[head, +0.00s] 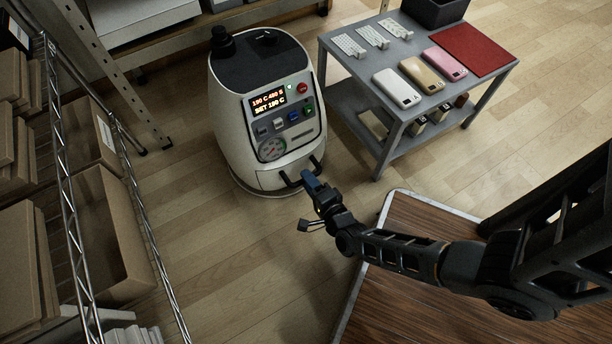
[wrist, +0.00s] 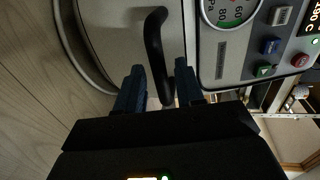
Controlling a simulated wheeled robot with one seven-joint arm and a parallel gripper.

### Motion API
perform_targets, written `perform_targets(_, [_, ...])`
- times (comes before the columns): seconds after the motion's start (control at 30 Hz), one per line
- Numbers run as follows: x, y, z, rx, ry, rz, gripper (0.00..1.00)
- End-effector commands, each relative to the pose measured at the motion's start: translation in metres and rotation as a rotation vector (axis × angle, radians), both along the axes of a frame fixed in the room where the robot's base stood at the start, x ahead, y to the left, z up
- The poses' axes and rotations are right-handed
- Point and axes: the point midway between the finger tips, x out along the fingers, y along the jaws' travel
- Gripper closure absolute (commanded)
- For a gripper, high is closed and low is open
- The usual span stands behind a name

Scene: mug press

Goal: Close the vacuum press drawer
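The vacuum press (head: 228,115) is a white rounded machine with a black top and a lit display. Its drawer front (head: 270,180) is low on the machine, with a dark curved handle (head: 290,180). The drawer looks nearly flush with the body; I cannot tell whether a small gap is left. My gripper (head: 312,182) is at the handle's right end. In the wrist view, the handle (wrist: 154,45) runs between the two blue fingers of my gripper (wrist: 160,88). The fingers are apart, with space on both sides of the bar. Its lower end is partly hidden.
A grey table (head: 345,62) with phone cases and a red mat (head: 472,48) stands right of the press. A wire rack (head: 75,190) with cardboard boxes is at the left. A wood-topped table (head: 420,225) lies under my arm. The floor before the press is clear.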

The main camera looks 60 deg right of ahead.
Motion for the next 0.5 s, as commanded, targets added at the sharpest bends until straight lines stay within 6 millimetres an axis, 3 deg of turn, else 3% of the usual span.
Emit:
perform_targets(0.23, [-0.033, 0.022, 0.010, 0.001, 0.002, 0.000, 0.63])
perform_targets(0.5, [-0.046, 0.032, 0.012, 0.001, -0.001, -0.001, 0.63])
